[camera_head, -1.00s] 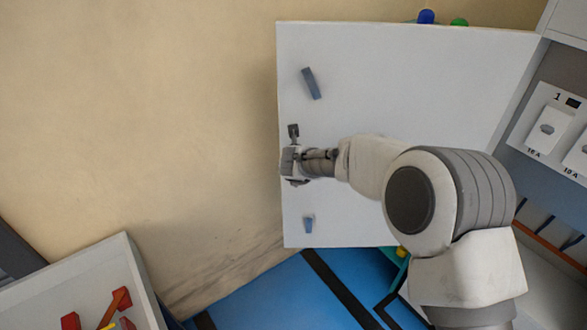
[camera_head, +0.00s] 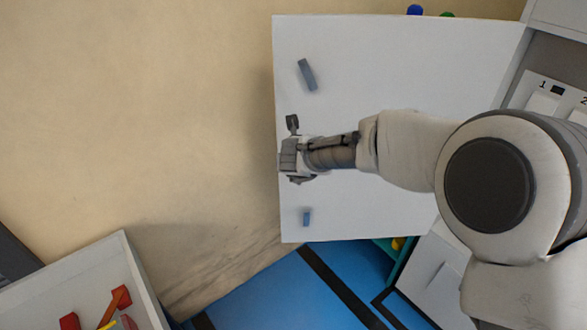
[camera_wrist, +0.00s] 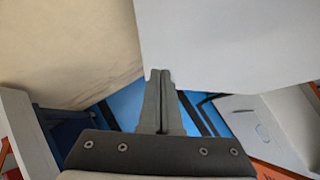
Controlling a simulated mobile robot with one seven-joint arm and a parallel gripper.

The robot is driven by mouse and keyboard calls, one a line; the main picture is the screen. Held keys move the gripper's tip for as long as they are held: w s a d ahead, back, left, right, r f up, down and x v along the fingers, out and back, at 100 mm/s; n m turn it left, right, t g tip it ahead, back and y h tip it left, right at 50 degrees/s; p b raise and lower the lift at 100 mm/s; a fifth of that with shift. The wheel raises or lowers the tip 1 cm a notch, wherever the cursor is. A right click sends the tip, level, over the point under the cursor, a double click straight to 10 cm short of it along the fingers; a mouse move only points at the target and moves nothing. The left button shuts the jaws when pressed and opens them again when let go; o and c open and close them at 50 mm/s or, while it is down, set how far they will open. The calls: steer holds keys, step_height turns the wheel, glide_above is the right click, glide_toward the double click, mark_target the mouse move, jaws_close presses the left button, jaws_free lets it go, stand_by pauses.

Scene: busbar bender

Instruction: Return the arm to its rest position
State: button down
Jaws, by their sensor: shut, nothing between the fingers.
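My gripper (camera_wrist: 159,76) is shut and empty in the wrist view, its two grey fingertips together. In the head view my gripper end is in front of a white panel (camera_head: 400,75), near the panel's left edge; its fingertips are hard to make out there. My arm reaches in from the right, bent at a large joint. The same white panel fills the upper right of the wrist view (camera_wrist: 235,40), just beyond the fingertips. I cannot tell whether the gripper touches it.
Grey handles (camera_head: 307,75) and (camera_head: 307,218) are on the panel. A cabinet with numbered switches (camera_head: 550,98) stands at right. A tray with red-handled tools (camera_head: 118,300) is lower left. The floor is blue (camera_head: 270,290) with black stripes. A beige surface (camera_head: 120,110) at left is clear.

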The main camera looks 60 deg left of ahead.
steer(key=shift+v, duration=1.75)
